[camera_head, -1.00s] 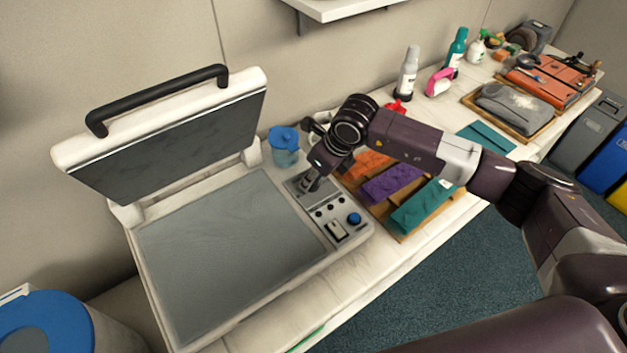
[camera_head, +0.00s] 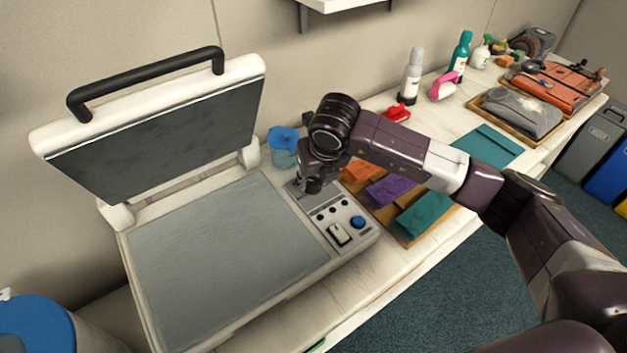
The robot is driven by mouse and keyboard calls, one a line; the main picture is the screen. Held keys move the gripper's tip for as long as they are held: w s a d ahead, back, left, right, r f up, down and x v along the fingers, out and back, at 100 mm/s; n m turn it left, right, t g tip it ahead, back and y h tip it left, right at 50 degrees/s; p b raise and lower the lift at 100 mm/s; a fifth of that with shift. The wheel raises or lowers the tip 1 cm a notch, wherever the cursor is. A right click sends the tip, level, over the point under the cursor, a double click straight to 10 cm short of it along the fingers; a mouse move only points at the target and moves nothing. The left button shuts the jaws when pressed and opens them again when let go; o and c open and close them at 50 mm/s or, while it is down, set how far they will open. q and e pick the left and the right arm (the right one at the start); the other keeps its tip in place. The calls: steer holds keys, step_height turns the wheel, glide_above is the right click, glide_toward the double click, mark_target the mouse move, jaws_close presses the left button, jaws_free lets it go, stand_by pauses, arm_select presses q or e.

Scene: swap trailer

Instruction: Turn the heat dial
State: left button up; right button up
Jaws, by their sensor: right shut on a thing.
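A heat press with a raised lid (camera_head: 155,130) stands open on the white workbench, its flat grey plate (camera_head: 220,250) bare. Its control panel (camera_head: 322,202) is at the plate's right side, with small black knobs, a white rocker switch (camera_head: 339,234) and a blue button (camera_head: 358,222). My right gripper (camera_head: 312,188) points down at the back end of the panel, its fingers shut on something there. The gripper hides what it grips, so the heat dial itself cannot be made out. My left gripper is not in view.
A blue-lidded jug (camera_head: 284,150) stands close behind the panel. Folded orange, purple and teal cloths (camera_head: 424,214) lie on a wooden tray right of the press. Bottles (camera_head: 411,76) and a red clip-like item (camera_head: 397,112) are farther back. A blue-topped bin (camera_head: 35,325) is lower left.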

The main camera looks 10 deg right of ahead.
steer(key=o, duration=1.2)
steer(key=shift+c, duration=0.2)
steer(key=v, duration=1.2)
